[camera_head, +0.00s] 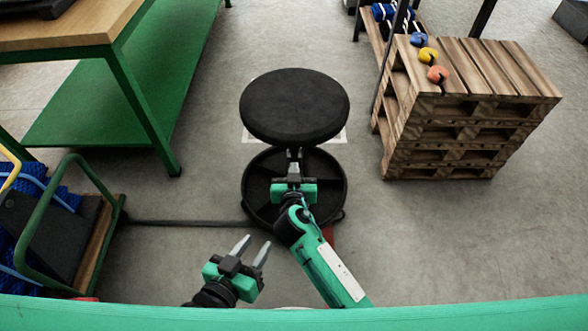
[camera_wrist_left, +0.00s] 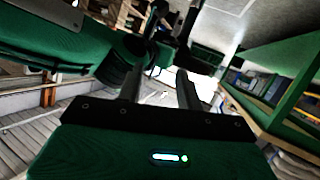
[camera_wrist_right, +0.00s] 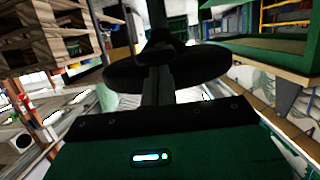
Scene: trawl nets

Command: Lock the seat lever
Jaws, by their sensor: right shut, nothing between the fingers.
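A stool with a round black seat (camera_head: 294,104) stands upright in the middle of the head view. Its round black base (camera_head: 258,190) is on the floor below the seat. My right gripper (camera_head: 294,158) is just under the near edge of the seat, by the stool's column, with its fingers together. In the right wrist view the shut fingers (camera_wrist_right: 158,85) point at the dark stool parts. The seat lever cannot be made out; the gripper and seat may hide it. My left gripper (camera_head: 252,250) is open and empty, low and left of the stool; its spread fingers show in the left wrist view (camera_wrist_left: 160,88).
A green-framed table (camera_head: 140,90) stands at the left, with a green-framed cart (camera_head: 95,250) in front of it. Stacked wooden pallets (camera_head: 450,110) with several coloured pieces on top stand at the right. The floor around the stool is mostly clear.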

